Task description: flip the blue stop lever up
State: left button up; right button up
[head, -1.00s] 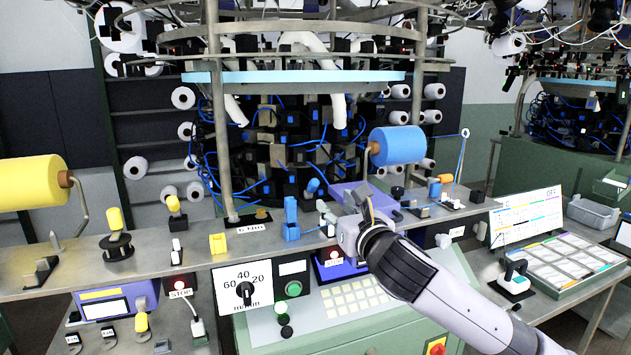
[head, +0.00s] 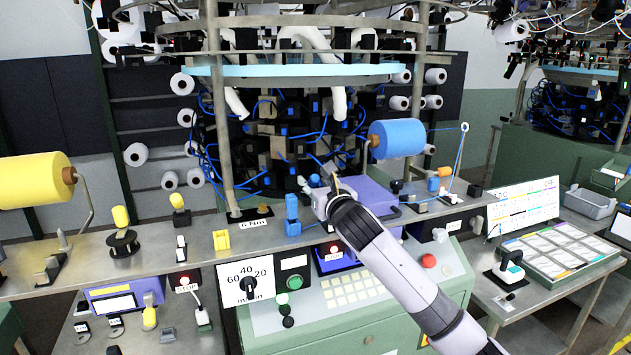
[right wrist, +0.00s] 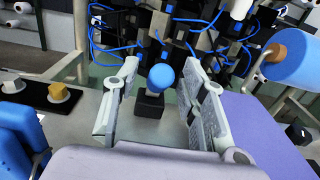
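The blue stop lever shows in the right wrist view as a round blue knob (right wrist: 162,76) over a small black base (right wrist: 150,105). In the head view its blue knob (head: 314,181) is small and partly hidden by my right gripper (head: 322,186). In the right wrist view my right gripper (right wrist: 158,90) is open, with one finger on each side of the knob and clear gaps between. The lever's stem is mostly hidden under the knob, so its tilt is hard to tell. My left gripper is not in view.
A purple box (head: 372,195) lies just right of my right gripper. A blue clip-like block (head: 292,222) stands to its left on the metal shelf (head: 130,262). A blue yarn cone (head: 398,140) hangs right of the lever, and the knitting machine stands behind.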

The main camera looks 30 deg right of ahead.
jog(key=shift+c, duration=0.6)
grip_shut()
